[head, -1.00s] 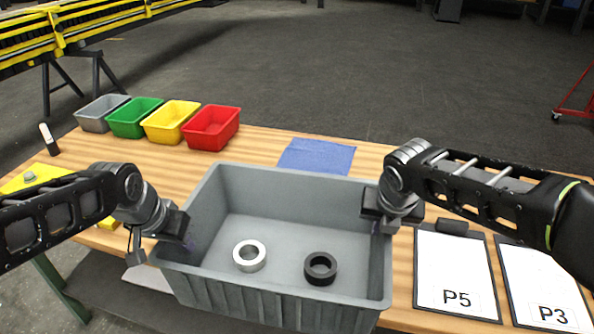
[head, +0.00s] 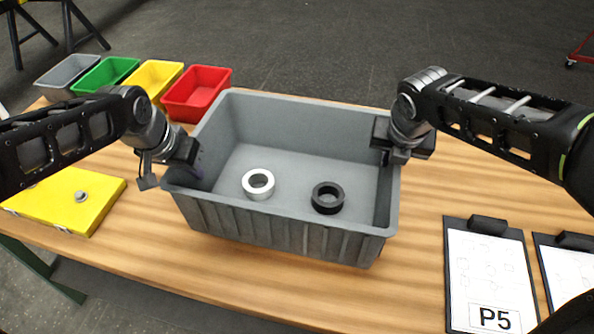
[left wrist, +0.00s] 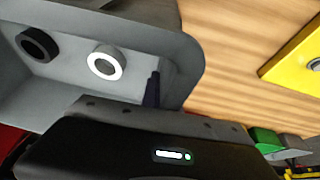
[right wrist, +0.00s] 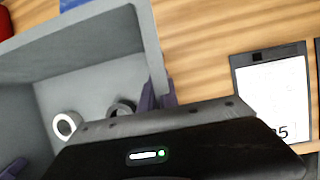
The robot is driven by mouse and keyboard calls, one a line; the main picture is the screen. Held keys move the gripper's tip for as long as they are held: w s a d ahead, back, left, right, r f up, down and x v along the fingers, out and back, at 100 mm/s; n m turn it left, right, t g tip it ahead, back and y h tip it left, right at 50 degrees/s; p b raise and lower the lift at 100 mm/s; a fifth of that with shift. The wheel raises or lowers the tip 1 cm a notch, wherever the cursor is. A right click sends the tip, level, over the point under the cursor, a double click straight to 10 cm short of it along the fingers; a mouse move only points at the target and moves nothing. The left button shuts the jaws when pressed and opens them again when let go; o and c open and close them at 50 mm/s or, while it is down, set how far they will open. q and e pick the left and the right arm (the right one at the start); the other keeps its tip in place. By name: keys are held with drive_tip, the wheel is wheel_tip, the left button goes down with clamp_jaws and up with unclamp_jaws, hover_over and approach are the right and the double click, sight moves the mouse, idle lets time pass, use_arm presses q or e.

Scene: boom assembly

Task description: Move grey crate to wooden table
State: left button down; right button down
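The grey crate (head: 290,232) is over the wooden table (head: 250,290), with a white ring (head: 258,184) and a black ring (head: 327,197) on its floor. I cannot tell whether its base touches the tabletop. My left gripper (head: 190,165) is at the crate's left wall, with a finger showing inside in the left wrist view (left wrist: 153,88). My right gripper (head: 385,150) is at the right wall, with a finger at the rim in the right wrist view (right wrist: 158,92). Both appear shut on the walls; the far fingers are mostly hidden.
Small grey (head: 68,72), green (head: 105,74), yellow (head: 154,78) and red (head: 197,92) bins stand at the back left. A yellow case (head: 65,200) lies left of the crate. Clipboards, one marked P5 (head: 490,275), lie at the right. Bare wood shows in front of the crate.

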sight(197, 183)
idle(0.3)
